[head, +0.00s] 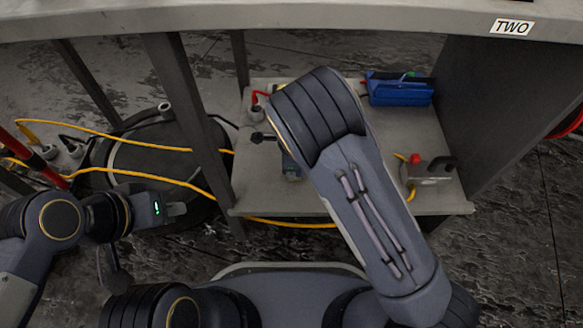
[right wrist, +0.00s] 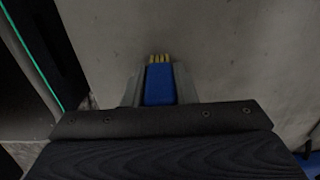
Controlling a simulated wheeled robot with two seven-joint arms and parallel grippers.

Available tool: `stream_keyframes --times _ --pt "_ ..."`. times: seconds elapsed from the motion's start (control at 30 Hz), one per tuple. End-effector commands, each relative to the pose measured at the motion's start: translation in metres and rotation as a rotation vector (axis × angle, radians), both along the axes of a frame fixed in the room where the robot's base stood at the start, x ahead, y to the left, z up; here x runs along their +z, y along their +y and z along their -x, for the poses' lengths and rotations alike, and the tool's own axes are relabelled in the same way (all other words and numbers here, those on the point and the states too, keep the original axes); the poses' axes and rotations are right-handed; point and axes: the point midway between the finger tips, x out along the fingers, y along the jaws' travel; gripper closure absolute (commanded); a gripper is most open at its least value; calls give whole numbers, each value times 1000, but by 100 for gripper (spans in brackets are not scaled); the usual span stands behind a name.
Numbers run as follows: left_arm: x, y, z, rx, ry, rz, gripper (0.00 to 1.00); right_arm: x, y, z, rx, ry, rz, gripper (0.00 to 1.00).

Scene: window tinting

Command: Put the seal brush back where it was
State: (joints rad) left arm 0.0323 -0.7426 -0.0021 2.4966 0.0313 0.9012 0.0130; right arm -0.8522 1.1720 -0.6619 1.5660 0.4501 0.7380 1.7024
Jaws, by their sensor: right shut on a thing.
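The seal brush (right wrist: 159,86) has a blue body and short yellow bristles, which point away from my wrist. My right gripper (right wrist: 158,76) is shut on its blue body, with one finger on each side. A plain grey surface lies beyond the bristles; I cannot tell whether they touch it. In the head view my right forearm covers most of the right gripper, and the brush cannot be made out there. My left gripper (head: 176,209) is at the left, away from the brush, and shows no object in it. Its finger gap is not clear.
A grey lower shelf (head: 439,204) sits under a bench top (head: 300,15) labelled TWO. On it are a blue container (head: 399,91) and a grey device with a red knob (head: 430,172). Dark legs (head: 190,110), a black drum (head: 150,170) and yellow hose (head: 180,173) lie left.

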Motion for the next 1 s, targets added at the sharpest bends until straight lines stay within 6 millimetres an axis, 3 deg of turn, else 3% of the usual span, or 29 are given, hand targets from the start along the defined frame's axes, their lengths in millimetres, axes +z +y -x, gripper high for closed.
stream_keyframes --times 0.17,0.2,0.37,0.67,0.83,1.0 --pt "-1 0 0 0 0 0 100 -4 0 0 0 1 0 98" --pt "-1 0 0 0 0 0 100 -4 0 0 0 0 0 74" --pt "-1 0 0 0 0 0 100 -4 0 0 0 0 0 53" --pt "-2 0 0 0 0 0 100 -4 0 0 1 0 0 53" --pt "-14 0 0 0 0 0 100 -8 1 0 2 -2 0 53" --pt "14 0 0 0 -1 0 100 30 0 0 2 -1 -1 53"
